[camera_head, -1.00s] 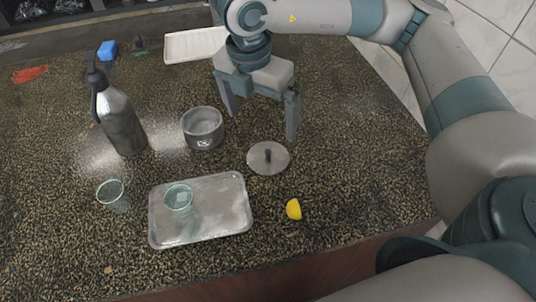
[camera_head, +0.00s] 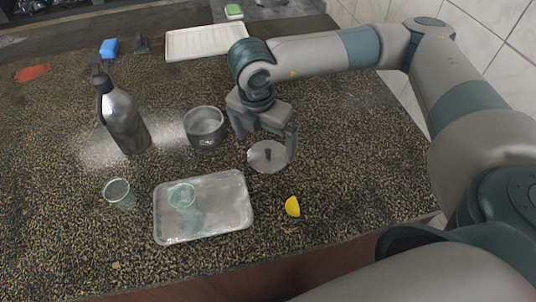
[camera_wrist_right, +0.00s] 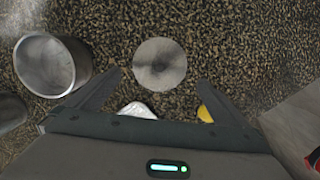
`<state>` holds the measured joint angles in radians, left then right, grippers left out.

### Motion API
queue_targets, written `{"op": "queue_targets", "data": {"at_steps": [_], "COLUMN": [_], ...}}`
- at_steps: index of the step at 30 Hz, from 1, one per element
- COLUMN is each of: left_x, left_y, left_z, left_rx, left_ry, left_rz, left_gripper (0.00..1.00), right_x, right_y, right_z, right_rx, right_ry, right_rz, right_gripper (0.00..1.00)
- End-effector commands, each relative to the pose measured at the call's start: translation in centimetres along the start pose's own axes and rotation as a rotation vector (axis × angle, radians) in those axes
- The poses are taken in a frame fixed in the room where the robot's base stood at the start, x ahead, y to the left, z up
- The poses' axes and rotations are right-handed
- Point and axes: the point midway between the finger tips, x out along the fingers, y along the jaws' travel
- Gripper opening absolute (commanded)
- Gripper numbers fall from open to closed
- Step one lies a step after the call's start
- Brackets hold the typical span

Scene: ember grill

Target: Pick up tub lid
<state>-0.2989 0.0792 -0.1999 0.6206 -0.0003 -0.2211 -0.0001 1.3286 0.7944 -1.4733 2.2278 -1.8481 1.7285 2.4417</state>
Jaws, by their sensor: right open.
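The tub lid (camera_head: 259,162) is a flat round grey disc with a dark upright knob, lying on the speckled counter. It also shows in the right wrist view (camera_wrist_right: 159,62), seen from above. The open grey metal tub (camera_head: 205,131) stands to its left and also shows in the wrist view (camera_wrist_right: 38,62). My right gripper (camera_head: 265,147) is open and empty, low over the lid, with its fingers apart on either side of the knob in the head view. In the wrist view, the lid lies just beyond the gap between the fingertips (camera_wrist_right: 159,80). My left gripper is out of view.
A metal tray (camera_head: 225,213) holding a clear cup (camera_head: 182,195) lies in front. Another clear cup (camera_head: 117,192), a yellow lemon piece (camera_head: 292,206) and a tall metal bottle (camera_head: 124,122) stand nearby. A white tray (camera_head: 205,41) lies behind. The counter right of the lid is clear.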

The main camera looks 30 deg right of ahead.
Motion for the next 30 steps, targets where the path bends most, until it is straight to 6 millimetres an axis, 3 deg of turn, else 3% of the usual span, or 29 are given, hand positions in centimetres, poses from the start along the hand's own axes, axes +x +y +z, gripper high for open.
{"op": "queue_targets", "data": {"at_steps": [5, 12, 18, 30], "left_x": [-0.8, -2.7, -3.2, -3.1], "left_y": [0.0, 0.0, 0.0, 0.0], "left_z": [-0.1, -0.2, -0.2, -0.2], "left_rx": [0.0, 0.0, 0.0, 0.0], "left_ry": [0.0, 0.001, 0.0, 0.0], "left_rz": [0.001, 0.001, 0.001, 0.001], "left_gripper": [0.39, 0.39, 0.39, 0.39], "right_x": [0.5, 2.9, 5.0, 5.2], "right_y": [0.0, 0.0, 0.1, 0.1], "right_z": [0.2, 0.9, 0.8, 0.8], "right_rx": [0.001, 0.002, 0.001, 0.0], "right_ry": [0.0, -0.001, 0.001, 0.0], "right_rz": [-0.003, -0.004, -0.002, 0.0], "right_gripper": [1.0, 1.0, 1.0, 1.0]}}
